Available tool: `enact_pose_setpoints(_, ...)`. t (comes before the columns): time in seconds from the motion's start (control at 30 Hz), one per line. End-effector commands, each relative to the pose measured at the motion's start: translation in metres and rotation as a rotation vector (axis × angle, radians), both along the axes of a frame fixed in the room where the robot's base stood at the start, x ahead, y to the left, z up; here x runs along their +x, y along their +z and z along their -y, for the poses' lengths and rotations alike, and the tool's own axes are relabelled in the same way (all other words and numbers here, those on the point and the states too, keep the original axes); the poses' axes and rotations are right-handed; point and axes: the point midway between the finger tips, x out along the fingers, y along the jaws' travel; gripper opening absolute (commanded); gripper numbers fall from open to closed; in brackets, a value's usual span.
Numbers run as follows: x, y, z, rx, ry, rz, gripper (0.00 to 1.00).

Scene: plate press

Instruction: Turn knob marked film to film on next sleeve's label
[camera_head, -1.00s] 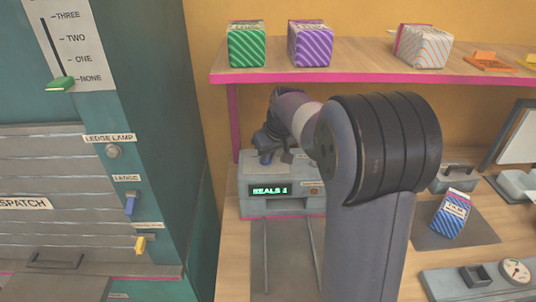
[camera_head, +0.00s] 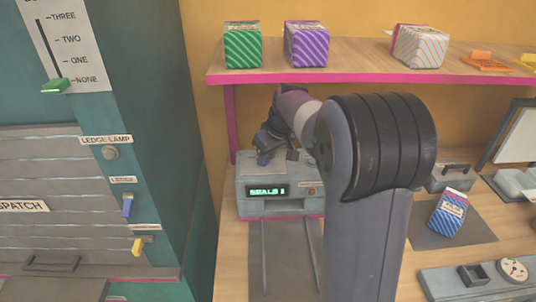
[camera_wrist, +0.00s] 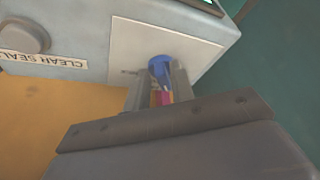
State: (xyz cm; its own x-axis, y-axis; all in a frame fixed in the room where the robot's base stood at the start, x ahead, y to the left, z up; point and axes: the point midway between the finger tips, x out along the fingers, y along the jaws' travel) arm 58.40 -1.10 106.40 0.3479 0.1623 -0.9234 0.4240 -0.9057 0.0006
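A grey sealing machine (camera_head: 281,185) stands on the counter below the shelf, its green display reading what looks like "SEALS 1". My gripper (camera_head: 268,150) is low over the left part of its top, partly hidden by my arm. In the wrist view a blue knob-like part (camera_wrist: 159,68) is at the fingertips of my gripper (camera_wrist: 160,82), over a pale panel. Coloured stripes show between the fingers. Whether the fingers touch the blue part is unclear, and no film marking is readable. A blue striped sleeve (camera_head: 448,213) with a white label lies on a dark mat; its label is too small to read.
A grey round button (camera_wrist: 25,36) sits beside a seal label on the machine. A shelf (camera_head: 360,71) above holds green, purple and white striped packs. A teal cabinet (camera_head: 160,50) with switches stands left. A dial box (camera_head: 478,278) is at front right.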

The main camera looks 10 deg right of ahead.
Motion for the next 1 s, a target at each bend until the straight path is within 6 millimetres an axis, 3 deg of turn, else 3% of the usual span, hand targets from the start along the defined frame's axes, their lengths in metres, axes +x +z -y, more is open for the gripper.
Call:
enact_pose_setpoints(0.13,-0.0003,-0.0003,-0.0001,0.000,0.000,-0.001,0.34)
enact_pose_setpoints(0.47,-0.0007,-0.0003,-0.0008,0.000,-0.019,-0.001,0.34)
enact_pose_setpoints(1.0,-0.0025,-0.0010,-0.0092,-0.001,-0.351,-0.001,0.34)
